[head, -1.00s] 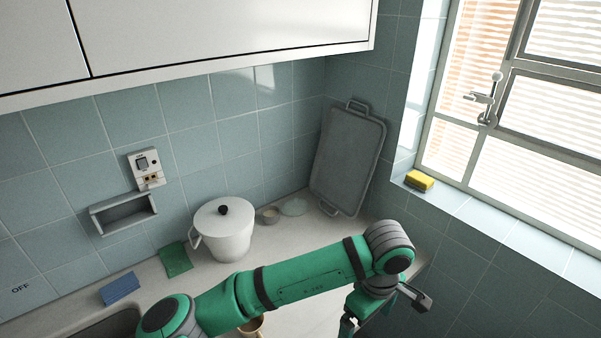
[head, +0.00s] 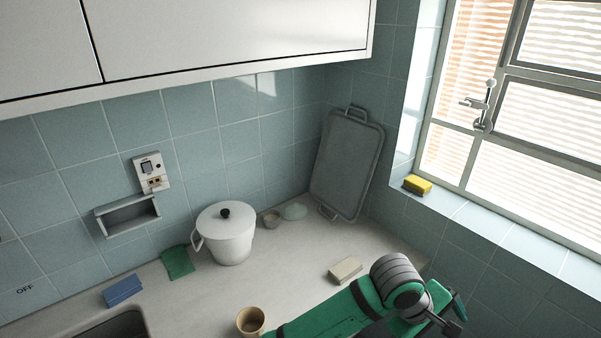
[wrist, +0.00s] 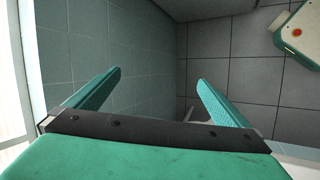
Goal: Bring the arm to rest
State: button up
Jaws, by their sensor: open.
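My gripper (wrist: 159,88) shows in the wrist view with its two green fingers spread wide and nothing between them. Beyond the fingers are tiled wall and floor. In the head view my green arm reaches in from the bottom right, its wrist over the right end of the counter (head: 290,275). The fingertips are not clear in the head view.
A cream block (head: 345,269) lies on the counter close to my arm. A tan cup (head: 250,321), white lidded pot (head: 228,236), green cloth (head: 178,262), blue sponge (head: 122,290) and leaning tray (head: 346,163) stand further left or back. A yellow sponge (head: 417,184) is on the sill.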

jog(key=d+r+t+h, duration=0.4)
jog(key=d+r+h, duration=0.2)
jog(key=d+h, duration=0.2)
jog(key=s+a+f+n+t+y, duration=0.2)
jog(key=a+f+t+y, duration=0.4)
jog(key=a, duration=0.4)
jog(key=s+a+f+n+t+y, duration=0.3)
jog(key=a+f+t, duration=0.2)
jog(key=a+f, duration=0.45)
jog(key=s+a+f+m+y, duration=0.2)
jog(key=s+a+m+y, duration=0.3)
jog(key=s+a+m, duration=0.5)
jog(key=shift+s+a+y, duration=0.3)
jog(key=shift+s+a, duration=3.8)
jog(key=shift+s, duration=1.7)
